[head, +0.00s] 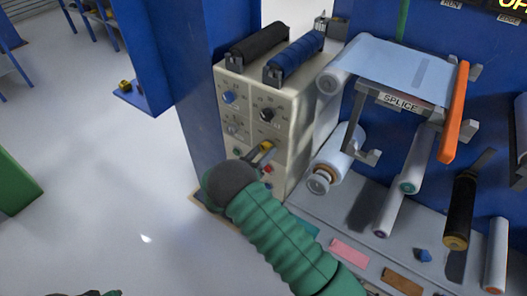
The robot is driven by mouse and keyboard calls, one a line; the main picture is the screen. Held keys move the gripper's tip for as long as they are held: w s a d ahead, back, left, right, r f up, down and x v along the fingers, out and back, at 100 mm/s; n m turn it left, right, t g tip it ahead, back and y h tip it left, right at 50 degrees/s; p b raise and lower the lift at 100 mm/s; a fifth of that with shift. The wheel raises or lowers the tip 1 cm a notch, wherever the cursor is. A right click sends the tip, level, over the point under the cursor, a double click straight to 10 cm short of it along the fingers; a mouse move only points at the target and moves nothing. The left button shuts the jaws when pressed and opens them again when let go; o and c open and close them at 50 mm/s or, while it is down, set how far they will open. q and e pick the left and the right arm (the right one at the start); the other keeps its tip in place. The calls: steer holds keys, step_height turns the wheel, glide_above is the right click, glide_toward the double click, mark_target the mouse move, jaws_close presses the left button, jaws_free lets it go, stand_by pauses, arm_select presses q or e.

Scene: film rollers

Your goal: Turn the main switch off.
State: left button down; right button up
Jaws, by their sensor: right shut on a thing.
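A beige control box (290,117) stands against the blue machine, with several knobs and buttons on its front. My right arm, in a green ribbed sleeve, reaches up to the lower part of this front. My right gripper (257,153), grey and yellow at its tip, is shut on a small part at the panel, which I take to be the main switch. That part is hidden by the gripper, so its setting cannot be read. A red button (268,169) shows just right of the gripper, and a green button (237,152) just left. My left gripper is not clearly visible.
A blue knob (229,97) and a black knob (266,114) sit above the gripper. Black and blue rollers (294,57) lie on top of the box. The splice table (396,68) and several film rolls are at right. Open floor lies left.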

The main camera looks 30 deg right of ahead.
steer(key=shift+w, duration=0.1)
steer(key=o, duration=1.4)
steer(key=shift+w+f, duration=0.1)
steer(key=shift+c, duration=0.2)
steer(key=b+v, duration=0.1)
steer(key=v, duration=1.6)
